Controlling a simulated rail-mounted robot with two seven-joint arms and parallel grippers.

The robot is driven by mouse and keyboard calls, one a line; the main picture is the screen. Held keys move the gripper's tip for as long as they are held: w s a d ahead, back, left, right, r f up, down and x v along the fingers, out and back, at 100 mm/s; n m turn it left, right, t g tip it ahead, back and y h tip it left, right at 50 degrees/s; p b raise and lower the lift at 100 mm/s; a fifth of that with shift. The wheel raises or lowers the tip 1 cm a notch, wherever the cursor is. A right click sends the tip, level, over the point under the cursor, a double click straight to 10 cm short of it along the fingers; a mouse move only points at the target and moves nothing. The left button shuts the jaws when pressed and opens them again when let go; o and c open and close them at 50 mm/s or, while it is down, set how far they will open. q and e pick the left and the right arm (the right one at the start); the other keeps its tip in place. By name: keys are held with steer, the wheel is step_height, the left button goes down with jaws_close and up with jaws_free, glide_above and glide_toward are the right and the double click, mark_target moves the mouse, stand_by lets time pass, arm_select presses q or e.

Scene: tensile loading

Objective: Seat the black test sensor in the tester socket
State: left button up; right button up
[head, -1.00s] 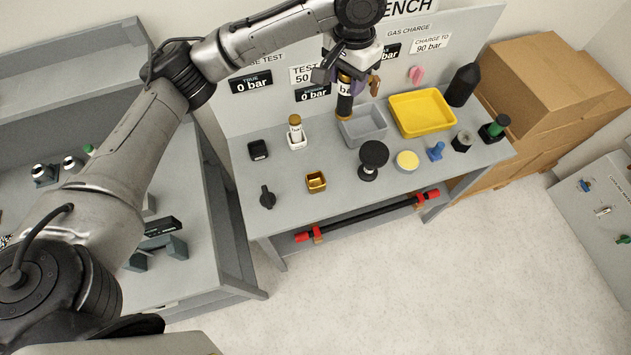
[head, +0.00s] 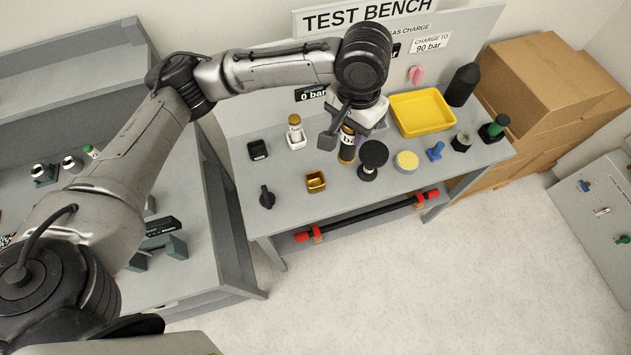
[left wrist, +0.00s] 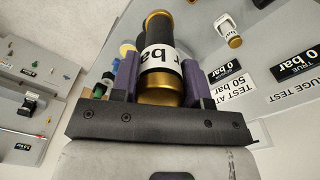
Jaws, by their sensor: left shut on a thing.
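The black test sensor (head: 347,150) has gold ends and a white "bar" label. My left gripper (head: 354,128) is shut on it and holds it nearly upright over the bench. In the left wrist view the sensor (left wrist: 163,58) sits between the purple fingers of the gripper (left wrist: 160,82). An open gold square socket (head: 316,182) stands on the bench, below and left of the sensor, apart from it. A small black square block (head: 258,150) stands farther left; I cannot tell which one is the tester socket. My right gripper is not in view.
A white gauge with a gold cap (head: 295,133) stands left of the sensor. A black round-topped stand (head: 372,157) is close on its right, then a pale yellow disc (head: 406,161). A yellow tray (head: 421,113) lies behind. A black knob (head: 267,197) stands front left.

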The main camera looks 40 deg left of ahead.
arm_select(q)
steer(key=shift+s+f, duration=0.1)
steer(key=shift+f, duration=0.25)
steer(key=s+d+f+p, duration=0.1)
steer(key=s+d+f, duration=0.2)
steer(key=f, duration=0.5)
steer(key=s+d+f, duration=0.3)
steer(key=f, duration=0.4)
steer(key=w+a+f+n, duration=0.2)
steer(key=w+a+n, duration=0.1)
steer(key=w+a, duration=0.3)
steer(key=w+a+f+p, duration=0.1)
steer(key=a+f, duration=0.8)
steer(key=f, duration=0.2)
steer(key=shift+a, duration=0.4)
